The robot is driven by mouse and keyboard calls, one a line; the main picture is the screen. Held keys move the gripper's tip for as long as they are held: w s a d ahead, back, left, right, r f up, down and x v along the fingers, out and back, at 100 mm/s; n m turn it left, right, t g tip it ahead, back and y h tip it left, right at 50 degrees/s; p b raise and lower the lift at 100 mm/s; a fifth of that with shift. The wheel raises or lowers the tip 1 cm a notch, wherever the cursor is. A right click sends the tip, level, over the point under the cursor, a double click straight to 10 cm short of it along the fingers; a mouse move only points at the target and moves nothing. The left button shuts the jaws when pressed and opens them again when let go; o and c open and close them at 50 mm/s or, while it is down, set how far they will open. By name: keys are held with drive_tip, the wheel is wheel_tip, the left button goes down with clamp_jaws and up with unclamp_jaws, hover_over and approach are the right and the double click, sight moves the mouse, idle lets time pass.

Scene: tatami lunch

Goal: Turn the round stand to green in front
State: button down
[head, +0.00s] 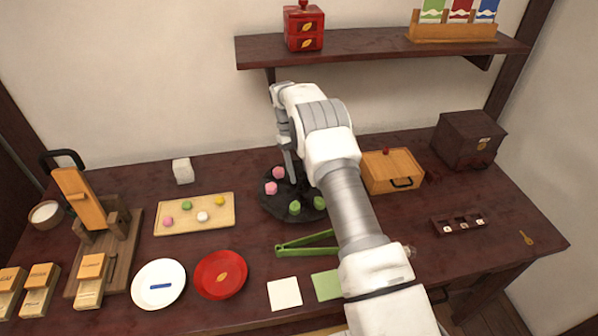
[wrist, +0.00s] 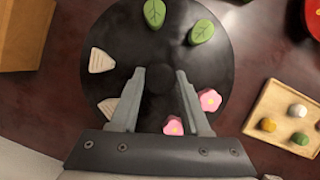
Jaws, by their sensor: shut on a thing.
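The round stand (head: 273,206) is a black disc on the table, partly hidden by my arm in the head view. In the wrist view the stand (wrist: 128,48) carries two green leaf sweets (wrist: 154,13), two pink flower sweets (wrist: 209,100) and two white wedge sweets (wrist: 101,61). In the head view the green sweets (head: 294,207) are at the front, slightly right, and the pink sweets (head: 271,188) at the left. My gripper (wrist: 161,75) is over the disc's middle, its fingers on either side of the dark centre knob (wrist: 159,80).
A wooden tray of sweets (head: 184,229) lies left of the stand. Green tongs (head: 305,244) lie in front. A wooden box (head: 392,171) is close on the right. A red plate (head: 221,291) and white plate (head: 177,273) are front left. A shelf (head: 370,50) hangs behind.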

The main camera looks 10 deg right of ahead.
drive_tip(key=shift+m, duration=0.3)
idle(0.5)
drive_tip(key=shift+c, duration=1.8)
unclamp_jaws()
